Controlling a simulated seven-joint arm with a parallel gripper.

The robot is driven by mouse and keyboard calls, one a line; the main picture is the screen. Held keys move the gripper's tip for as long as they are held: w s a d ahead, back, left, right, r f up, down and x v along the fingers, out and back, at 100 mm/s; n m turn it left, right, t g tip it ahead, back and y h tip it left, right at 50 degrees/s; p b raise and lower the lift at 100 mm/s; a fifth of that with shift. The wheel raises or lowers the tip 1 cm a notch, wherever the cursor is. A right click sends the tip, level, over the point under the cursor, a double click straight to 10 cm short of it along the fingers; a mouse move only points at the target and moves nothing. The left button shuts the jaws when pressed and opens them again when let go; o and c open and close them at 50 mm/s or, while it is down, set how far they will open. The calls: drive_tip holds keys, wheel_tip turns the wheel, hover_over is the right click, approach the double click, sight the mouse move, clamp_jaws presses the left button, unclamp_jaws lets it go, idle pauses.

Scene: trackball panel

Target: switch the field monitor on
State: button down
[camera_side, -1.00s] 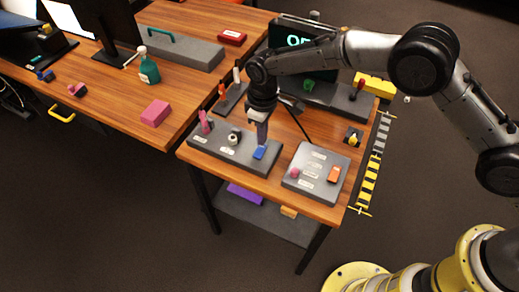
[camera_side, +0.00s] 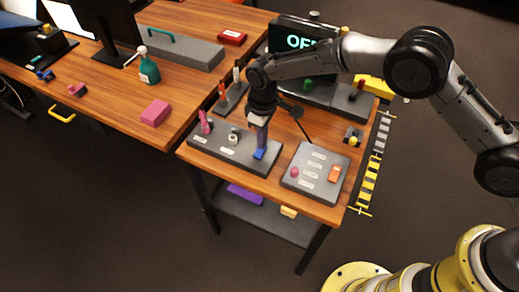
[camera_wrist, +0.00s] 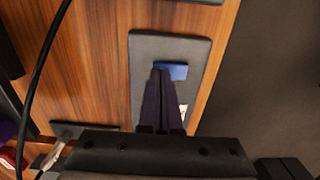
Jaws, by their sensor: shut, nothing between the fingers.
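The monitor (camera_side: 300,42) stands at the back of the small wooden table. Its dark screen shows green letters reading "OF", with the rest hidden behind my arm. A blue switch (camera_side: 259,154) sits at the right end of a grey panel (camera_side: 208,146). It also shows in the wrist view (camera_wrist: 178,71). My gripper (camera_side: 261,146) is shut and empty, pointing down. Its fingertips are at the blue switch and cover part of it; I cannot tell for sure whether they touch it.
The grey panel also carries a pink lever (camera_side: 206,124) and a round knob (camera_side: 233,137). To the right, a second panel (camera_side: 312,188) holds a pink button (camera_side: 294,172) and an orange switch (camera_side: 334,174). A black cable hangs beside my gripper.

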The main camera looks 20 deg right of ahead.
drive_tip(key=shift+f, duration=0.3)
drive_tip(key=shift+r, duration=3.55)
